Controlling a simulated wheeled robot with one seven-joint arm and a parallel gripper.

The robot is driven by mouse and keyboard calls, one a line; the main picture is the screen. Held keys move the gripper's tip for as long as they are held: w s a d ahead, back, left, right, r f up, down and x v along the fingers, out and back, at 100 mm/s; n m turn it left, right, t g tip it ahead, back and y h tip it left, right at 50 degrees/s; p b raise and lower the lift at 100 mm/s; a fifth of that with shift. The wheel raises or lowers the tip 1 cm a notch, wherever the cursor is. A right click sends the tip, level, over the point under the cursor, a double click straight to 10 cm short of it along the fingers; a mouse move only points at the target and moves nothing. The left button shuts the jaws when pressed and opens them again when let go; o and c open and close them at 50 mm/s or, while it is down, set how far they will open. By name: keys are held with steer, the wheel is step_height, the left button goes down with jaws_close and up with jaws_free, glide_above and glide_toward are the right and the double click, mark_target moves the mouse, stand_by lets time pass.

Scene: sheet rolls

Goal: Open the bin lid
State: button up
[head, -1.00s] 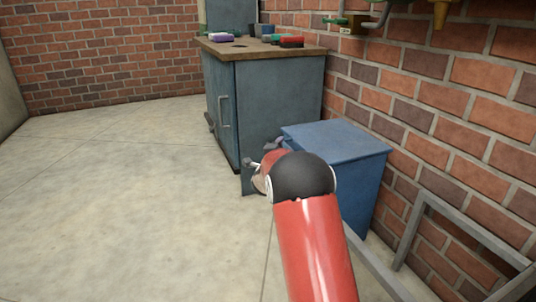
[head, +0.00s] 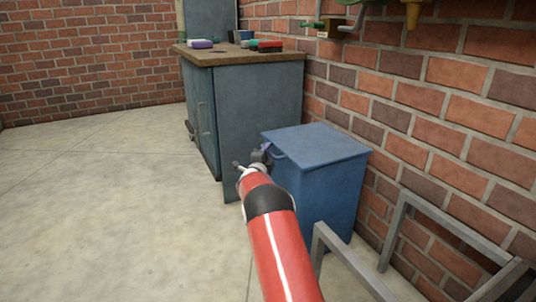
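The blue bin (head: 320,190) stands against the brick wall, right of the workbench, in the head view. Its flat blue lid (head: 315,143) lies level and closed on top. My red arm reaches up from the bottom of the view. My gripper (head: 265,152) is at the bin's left side, just below the lid's left edge. It is small and partly hidden by my wrist, so whether its fingers are open or touch the bin cannot be told.
A grey-blue cabinet with a wooden top (head: 240,56) stands behind the bin, with several small coloured objects on it. A grey metal frame (head: 400,222) stands in front of the bin at the right. The concrete floor (head: 110,200) to the left is clear.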

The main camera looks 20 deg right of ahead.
jaws_close()
stand_by(0.4)
